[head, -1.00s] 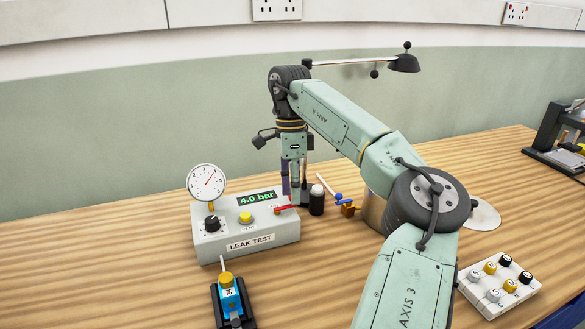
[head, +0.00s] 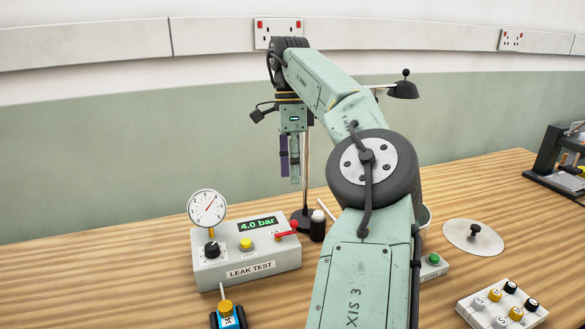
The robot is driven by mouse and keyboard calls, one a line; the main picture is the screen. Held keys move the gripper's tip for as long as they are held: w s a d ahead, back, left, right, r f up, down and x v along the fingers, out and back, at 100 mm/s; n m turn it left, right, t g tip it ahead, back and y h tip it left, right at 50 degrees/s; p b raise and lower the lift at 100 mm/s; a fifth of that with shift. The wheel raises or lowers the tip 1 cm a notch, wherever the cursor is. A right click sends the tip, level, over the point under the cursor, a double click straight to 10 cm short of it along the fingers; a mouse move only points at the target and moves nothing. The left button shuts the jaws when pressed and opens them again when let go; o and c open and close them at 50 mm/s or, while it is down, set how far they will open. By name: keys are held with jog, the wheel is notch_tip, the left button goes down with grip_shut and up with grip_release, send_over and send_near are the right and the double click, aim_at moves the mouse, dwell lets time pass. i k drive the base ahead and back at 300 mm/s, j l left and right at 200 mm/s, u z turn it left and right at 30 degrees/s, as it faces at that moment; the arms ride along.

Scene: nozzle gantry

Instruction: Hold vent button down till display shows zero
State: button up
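The leak test box (head: 215,272) stands on the bench at left centre. Its green display (head: 258,224) reads 4.0 bar. The yellow vent button (head: 246,244) sits on its top panel below the display. A round dial gauge (head: 208,207) with a red needle stands on its left side. My gripper (head: 289,180) hangs in the air above and right of the box, pointing down, clear of the button. Its purple and green fingers look close together and hold nothing I can see. Their gap is too unclear to judge.
On the box are a black knob (head: 212,249) and a red lever (head: 287,232). A dark bottle (head: 317,228) and a lamp post (head: 306,180) stand right of it. A blue device (head: 228,320) lies in front. My arm hides the bench's middle.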

aim_at(246, 243)
jog(key=k, duration=1)
